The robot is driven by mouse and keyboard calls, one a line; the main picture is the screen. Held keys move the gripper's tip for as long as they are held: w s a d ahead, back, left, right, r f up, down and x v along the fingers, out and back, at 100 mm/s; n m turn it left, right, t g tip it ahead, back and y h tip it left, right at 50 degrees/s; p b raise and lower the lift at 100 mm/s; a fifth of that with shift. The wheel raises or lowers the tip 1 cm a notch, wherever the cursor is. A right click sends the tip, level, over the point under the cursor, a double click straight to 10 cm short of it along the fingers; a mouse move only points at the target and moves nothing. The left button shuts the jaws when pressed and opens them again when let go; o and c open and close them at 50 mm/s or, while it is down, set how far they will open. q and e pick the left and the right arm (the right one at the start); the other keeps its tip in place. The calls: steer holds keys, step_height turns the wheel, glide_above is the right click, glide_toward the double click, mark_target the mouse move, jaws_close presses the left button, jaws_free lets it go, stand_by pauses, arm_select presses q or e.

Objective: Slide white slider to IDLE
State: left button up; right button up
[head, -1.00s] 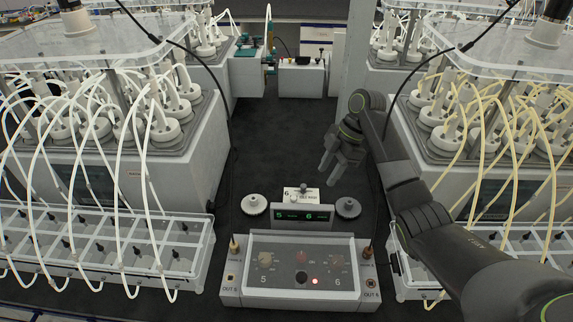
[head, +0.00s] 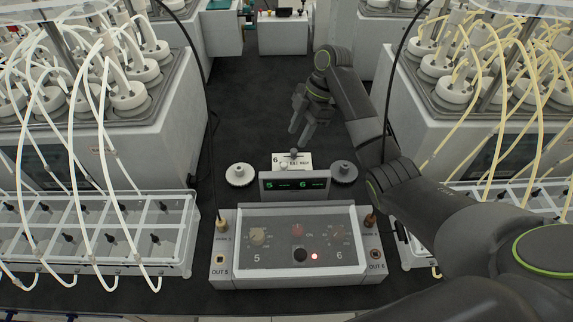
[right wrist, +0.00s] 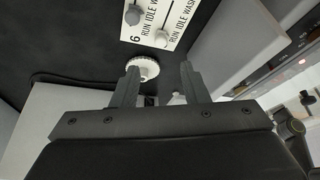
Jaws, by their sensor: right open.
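A small white panel (head: 305,161) lettered 6, IDLE and WASH stands behind the display box. The white slider (head: 284,165) sits toward the panel's left end, over where RUN is lettered. In the right wrist view the white slider (right wrist: 162,38) is beside RUN. A grey slider knob (head: 294,153) is on the panel's far row, near its middle; it also shows in the right wrist view (right wrist: 132,16). My right gripper (head: 301,136) is open and empty, above and just behind the panel, apart from both sliders. My left gripper is not in view.
The display box (head: 296,185) stands in front of the panel, between two round white and grey knobs (head: 240,175) (head: 343,172). A larger control box (head: 290,225) is nearer. Reactors with tubing flank both sides. The dark bench (head: 250,100) behind is clear.

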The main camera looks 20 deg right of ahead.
mark_target(284, 164)
arm_select(q)
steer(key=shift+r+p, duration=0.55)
steer(key=shift+p, duration=0.4)
arm_select(e)
steer(key=x, duration=0.9)
steer(key=shift+s+a+f, duration=0.1)
steer(key=shift+s+f, duration=0.05)
steer(key=shift+f, duration=0.15)
steer(key=shift+c, duration=0.3)
jaws_close()
